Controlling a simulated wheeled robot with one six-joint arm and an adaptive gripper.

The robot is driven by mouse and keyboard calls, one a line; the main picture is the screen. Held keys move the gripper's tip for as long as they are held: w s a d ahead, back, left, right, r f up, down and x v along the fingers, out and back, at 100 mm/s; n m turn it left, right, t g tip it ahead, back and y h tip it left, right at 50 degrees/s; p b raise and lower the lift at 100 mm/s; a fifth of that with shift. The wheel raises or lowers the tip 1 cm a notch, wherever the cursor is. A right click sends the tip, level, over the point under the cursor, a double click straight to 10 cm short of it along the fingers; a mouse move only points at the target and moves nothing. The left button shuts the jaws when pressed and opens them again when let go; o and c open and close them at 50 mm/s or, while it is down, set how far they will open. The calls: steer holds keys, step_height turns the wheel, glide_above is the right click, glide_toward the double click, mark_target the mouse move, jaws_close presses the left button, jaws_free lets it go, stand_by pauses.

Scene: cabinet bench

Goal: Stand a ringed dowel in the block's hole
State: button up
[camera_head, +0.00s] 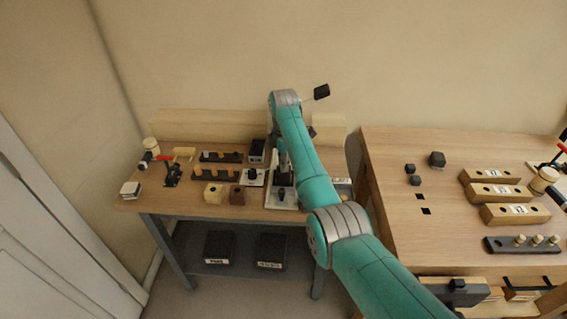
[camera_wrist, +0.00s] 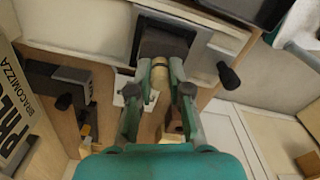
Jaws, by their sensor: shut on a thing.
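In the wrist view my gripper (camera_wrist: 160,66) is shut on a pale wooden dowel (camera_wrist: 159,82), held between the two fingers. Its far end points at a dark grey block-like fixture (camera_wrist: 166,45) on a light plate; I cannot tell whether they touch. In the head view my gripper (camera_head: 283,170) is low over the light plate (camera_head: 284,203) on the left bench, and the dowel cannot be made out. A tan block with a dark hole (camera_head: 215,194) and a dark brown block (camera_head: 237,195) stand to the left. I cannot tell which is the task's block.
Dark racks (camera_head: 217,173), a white-topped box (camera_head: 252,178) and tools (camera_head: 172,172) crowd the left bench (camera_head: 150,204). A black knob (camera_wrist: 229,77) is beside the fixture.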

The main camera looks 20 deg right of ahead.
steer(key=o, duration=1)
steer(key=shift+c, duration=0.2)
steer(key=shift+r, duration=3.5)
steer(key=shift+s, duration=0.15)
